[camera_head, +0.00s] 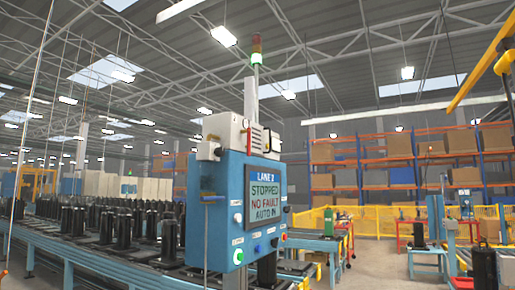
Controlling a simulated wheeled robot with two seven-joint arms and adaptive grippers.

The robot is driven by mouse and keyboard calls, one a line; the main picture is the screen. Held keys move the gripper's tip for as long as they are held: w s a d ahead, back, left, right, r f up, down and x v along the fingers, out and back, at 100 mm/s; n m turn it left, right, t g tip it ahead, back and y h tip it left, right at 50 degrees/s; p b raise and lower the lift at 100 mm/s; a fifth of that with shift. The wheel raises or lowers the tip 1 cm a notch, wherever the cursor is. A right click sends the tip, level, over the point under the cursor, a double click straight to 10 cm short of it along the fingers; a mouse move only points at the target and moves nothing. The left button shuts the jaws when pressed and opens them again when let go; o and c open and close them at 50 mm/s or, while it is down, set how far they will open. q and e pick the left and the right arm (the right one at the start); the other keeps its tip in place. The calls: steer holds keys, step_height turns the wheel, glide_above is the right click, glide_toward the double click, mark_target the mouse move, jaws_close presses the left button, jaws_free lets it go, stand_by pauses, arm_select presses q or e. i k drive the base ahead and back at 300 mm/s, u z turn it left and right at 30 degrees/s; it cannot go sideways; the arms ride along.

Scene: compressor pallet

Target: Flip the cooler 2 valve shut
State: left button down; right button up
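I cannot make out a valve marked cooler 2 in the head view. A blue control cabinet (228,222) stands in the middle. Its screen (265,206) reads STOPPED, NO FAULT and an AUTO line. White boxes (222,130) with small fittings are mounted above the cabinet. Neither of my grippers is in view.
A conveyor (95,259) carrying several black cylinders runs along the left. A light tower (256,50) glows green above the cabinet. Yellow fencing (375,222) and orange racks (370,150) stand behind. Grey floor (375,265) lies open right of centre. A black cylinder (484,268) stands at lower right.

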mark_target(248, 130)
steer(key=z, duration=0.5)
steer(key=i, duration=1.35)
steer(key=z, duration=0.35)
